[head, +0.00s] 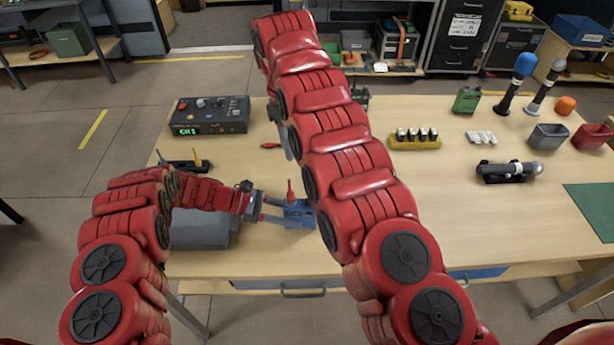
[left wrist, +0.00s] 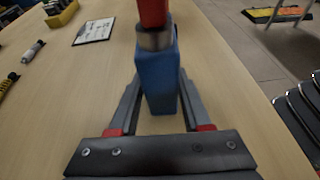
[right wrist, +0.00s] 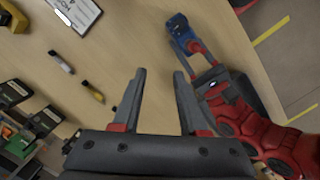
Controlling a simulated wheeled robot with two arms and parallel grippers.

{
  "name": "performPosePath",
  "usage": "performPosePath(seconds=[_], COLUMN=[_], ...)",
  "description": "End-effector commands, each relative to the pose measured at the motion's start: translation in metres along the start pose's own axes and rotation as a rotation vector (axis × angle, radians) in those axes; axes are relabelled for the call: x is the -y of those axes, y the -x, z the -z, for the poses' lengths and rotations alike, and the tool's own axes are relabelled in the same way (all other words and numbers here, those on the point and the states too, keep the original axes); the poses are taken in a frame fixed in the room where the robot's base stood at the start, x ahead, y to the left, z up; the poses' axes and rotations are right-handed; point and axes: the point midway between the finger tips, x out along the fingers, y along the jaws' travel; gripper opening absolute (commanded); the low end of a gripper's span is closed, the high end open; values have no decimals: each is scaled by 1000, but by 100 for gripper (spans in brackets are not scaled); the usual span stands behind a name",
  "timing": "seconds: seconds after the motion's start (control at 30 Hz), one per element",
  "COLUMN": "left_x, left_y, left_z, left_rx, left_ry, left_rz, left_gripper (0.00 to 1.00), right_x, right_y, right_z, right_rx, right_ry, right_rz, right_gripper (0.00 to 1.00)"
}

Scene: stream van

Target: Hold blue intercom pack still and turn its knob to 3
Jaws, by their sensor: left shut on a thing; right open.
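The blue intercom pack (head: 299,214) is near the front of the wooden table in the head view, with a red part (head: 290,188) standing up from it. My left gripper (head: 283,211) is shut on the pack, one finger on each side. In the left wrist view the blue pack (left wrist: 158,80) sits between the fingers, and a grey collar (left wrist: 155,39) under the red part shows. The knob's setting cannot be read. My right gripper (right wrist: 159,74) is open and empty, apart from the pack, which shows in the right wrist view (right wrist: 177,27).
A black control box (head: 210,115) with a green display stands at the back left. A grey case (head: 200,230) lies left of the pack. A yellow battery holder (head: 414,143), a green pack (head: 466,100) and a microphone (head: 520,168) stand to the right. My right arm covers mid-table.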

Motion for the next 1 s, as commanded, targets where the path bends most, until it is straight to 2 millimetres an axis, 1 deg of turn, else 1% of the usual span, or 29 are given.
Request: performPosePath(seconds=[0.03, 0.17, 0.27, 0.6, 0.7, 0.83, 1.0], left_x=[0, 0, 0, 0, 0, 0, 0], left_y=[0, 0, 0, 0, 0, 0, 0], left_z=[0, 0, 0, 0, 0, 0, 0], left_rx=[0, 0, 0, 0, 0, 0, 0], left_ry=[0, 0, 0, 0, 0, 0, 0], left_rz=[0, 0, 0, 0, 0, 0, 0], left_gripper=[0, 0, 0, 0, 0, 0, 0], right_x=[-4, -4, -1, 20, 24, 28, 28], right_y=[1, 0, -6, -40, -46, -51, -60], right_z=[-1, -3, -10, -45, -52, -56, -55], right_rx=[-1, 3, 15, 84, 97, 105, 106], right_ry=[12, 58, 95, 191, 205, 214, 214], right_rz=[-7, -19, -25, -16, -12, -8, -6], right_gripper=[42, 42, 42, 42, 42, 42, 42])
